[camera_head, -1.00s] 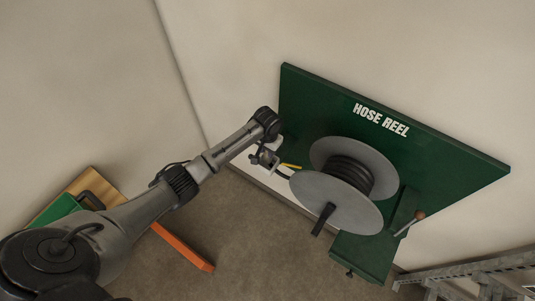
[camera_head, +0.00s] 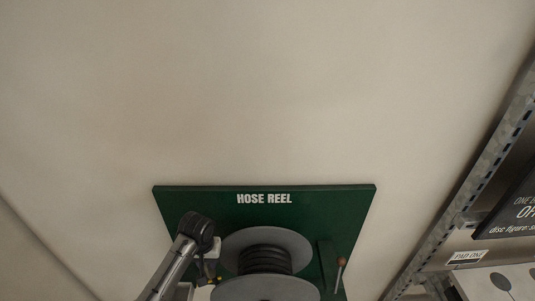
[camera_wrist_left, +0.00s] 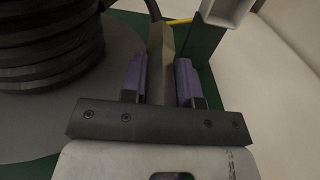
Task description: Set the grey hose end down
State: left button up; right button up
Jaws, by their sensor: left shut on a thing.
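My left gripper (camera_head: 208,277) is beside the left side of the hose reel (camera_head: 295,243), low in the head view and partly hidden by its own wrist. In the left wrist view its two purple finger pads (camera_wrist_left: 159,72) stand on either side of a grey-brown piece (camera_wrist_left: 160,42), which looks like the grey hose end, and they are shut on it. Whether this piece touches anything below cannot be told. The dark hose coils (camera_head: 265,260) sit between the reel's grey discs. My right gripper is not in view.
The reel is mounted on a green board (camera_head: 180,206) marked HOSE REEL against a pale wall. A lever with a reddish-brown knob (camera_head: 341,262) is right of the reel. A metal frame (camera_head: 470,180) runs along the right. A yellow strip (camera_wrist_left: 180,21) shows beyond the fingers.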

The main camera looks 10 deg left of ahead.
pick_arm(q)
jog(key=w+d+r+m, duration=0.1)
jog(key=d+r, duration=0.2)
jog(key=r, duration=1)
jog(key=s+r+p, duration=1.4)
jog(key=s+r, duration=0.4)
jog(key=s, duration=0.2)
jog(key=shift+s+r, duration=0.3)
jog(key=shift+r, duration=0.1)
jog(key=shift+a, duration=0.1)
